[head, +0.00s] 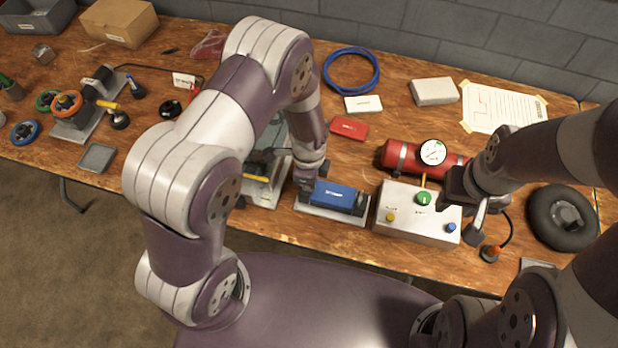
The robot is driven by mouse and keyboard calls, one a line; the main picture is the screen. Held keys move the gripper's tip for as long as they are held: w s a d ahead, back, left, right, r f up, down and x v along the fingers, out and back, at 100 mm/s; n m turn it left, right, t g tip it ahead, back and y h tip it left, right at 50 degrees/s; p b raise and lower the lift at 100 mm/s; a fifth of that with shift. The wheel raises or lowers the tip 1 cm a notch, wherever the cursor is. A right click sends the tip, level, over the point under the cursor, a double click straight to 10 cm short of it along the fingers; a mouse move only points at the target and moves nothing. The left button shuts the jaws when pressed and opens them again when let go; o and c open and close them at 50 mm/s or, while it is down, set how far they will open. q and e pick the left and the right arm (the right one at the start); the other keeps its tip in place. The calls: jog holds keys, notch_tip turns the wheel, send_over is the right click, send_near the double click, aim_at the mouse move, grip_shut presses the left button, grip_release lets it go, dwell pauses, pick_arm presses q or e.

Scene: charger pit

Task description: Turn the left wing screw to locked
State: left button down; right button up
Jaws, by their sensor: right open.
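A blue block (340,196) with white lettering sits on a grey metal base (333,215) at the front middle of the bench. I cannot make out the left wing screw; the left end of the base is partly hidden by my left gripper. My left gripper (306,190) points down at the left end of the blue block, close to it; whether they touch is unclear, and its fingers are too hidden to read. My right gripper (452,192) is open, above the right rear corner of a white control box.
The white control box (410,228) has a green knob and yellow and blue buttons. Behind it lies a red cylinder (398,156) with a gauge (433,152). A black tyre (562,217) lies at right. A blue hose coil (351,71) and red box (349,127) lie behind the block.

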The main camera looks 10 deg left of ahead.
pick_arm(q)
jog(key=shift+w+r, duration=0.1)
dwell(0.5)
jog(key=c, duration=1.3)
grip_release()
notch_tip(320, 180, up, 13)
jog(key=shift+f, duration=0.15)
jog(key=s+a+r+n, duration=0.2)
jog(key=s+n, duration=0.1)
jog(key=n, duration=0.3)
jog(key=s+a+r+n+t, duration=0.1)
jog(key=s+a+r+n, duration=0.1)
jog(key=n, duration=0.4)
jog(key=s+a+r+n, duration=0.2)
jog(key=s+a+n, duration=0.1)
jog(key=n, duration=0.3)
jog(key=shift+s+a+r, duration=0.25)
jog(key=shift+s+a, duration=0.1)
